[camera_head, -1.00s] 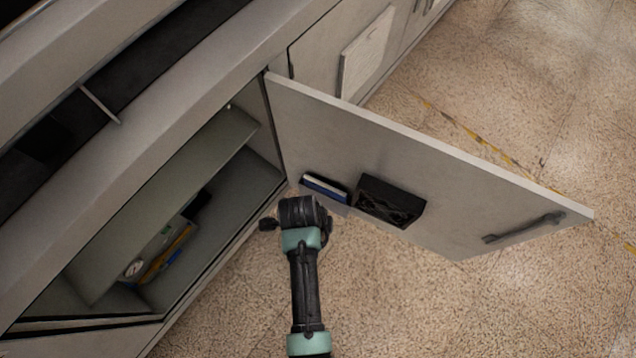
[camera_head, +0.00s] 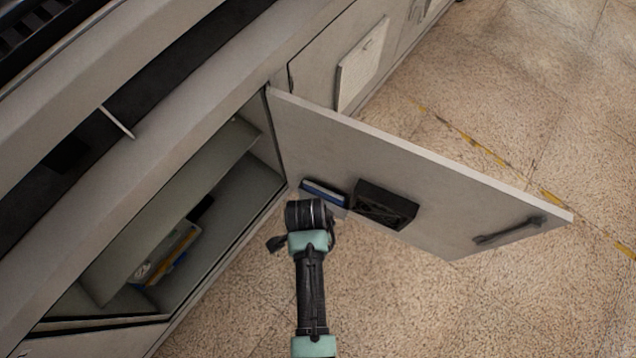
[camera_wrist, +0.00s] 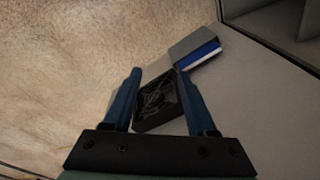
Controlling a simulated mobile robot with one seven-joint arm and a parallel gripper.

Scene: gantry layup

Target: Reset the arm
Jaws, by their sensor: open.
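My gripper shows in the wrist view (camera_wrist: 158,88) with its two blue fingers spread apart and nothing between them. Beyond the fingers is a black door bin (camera_wrist: 160,102) on the inner face of the open cabinet door. In the head view my arm reaches up from the bottom, and its wrist is in front of the open cabinet, left of the black bin (camera_head: 384,205). The fingers are mostly hidden there behind the wrist.
The cabinet door (camera_head: 400,170) stands wide open, with a handle (camera_head: 510,232) near its outer end. A holder with a blue-and-white item (camera_head: 324,192) sits beside the bin. The open cabinet (camera_head: 215,215) holds several small items. Speckled floor (camera_head: 440,310) lies clear below the door.

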